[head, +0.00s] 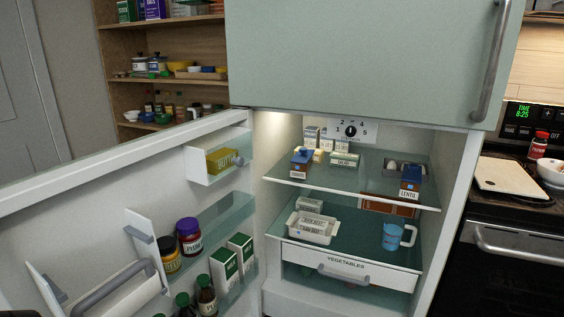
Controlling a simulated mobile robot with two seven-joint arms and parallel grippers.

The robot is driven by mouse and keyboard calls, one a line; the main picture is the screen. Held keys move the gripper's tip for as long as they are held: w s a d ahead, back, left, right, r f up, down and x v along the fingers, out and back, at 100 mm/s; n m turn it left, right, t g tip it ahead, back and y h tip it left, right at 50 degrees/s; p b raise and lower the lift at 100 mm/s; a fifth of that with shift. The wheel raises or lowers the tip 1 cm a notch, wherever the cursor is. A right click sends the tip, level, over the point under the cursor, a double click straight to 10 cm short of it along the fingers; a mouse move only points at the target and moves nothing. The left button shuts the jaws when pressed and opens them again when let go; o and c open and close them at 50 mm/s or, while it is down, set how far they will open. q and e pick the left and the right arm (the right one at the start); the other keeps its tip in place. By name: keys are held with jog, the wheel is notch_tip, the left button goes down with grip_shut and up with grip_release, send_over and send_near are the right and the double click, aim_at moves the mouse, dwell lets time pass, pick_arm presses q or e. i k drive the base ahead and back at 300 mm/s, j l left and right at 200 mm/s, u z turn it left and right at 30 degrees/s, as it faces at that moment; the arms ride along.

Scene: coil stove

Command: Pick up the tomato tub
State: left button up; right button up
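No label that I can clearly read as tomato shows. Neither of my grippers is in view.
The fridge door (110,165) stands open to the left, with jars, bottles and cartons in its racks. A blue cup (391,237) stands on the lower shelf, above the vegetable drawer (345,262). The stove (520,225) with a cutting board (510,177) is at right.

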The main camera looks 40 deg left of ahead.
aim_at(298, 172)
jog(key=i+u, duration=0.4)
jog(key=i+l+u, duration=0.1)
jog(key=i+u, duration=0.25)
jog(key=i, duration=0.25)
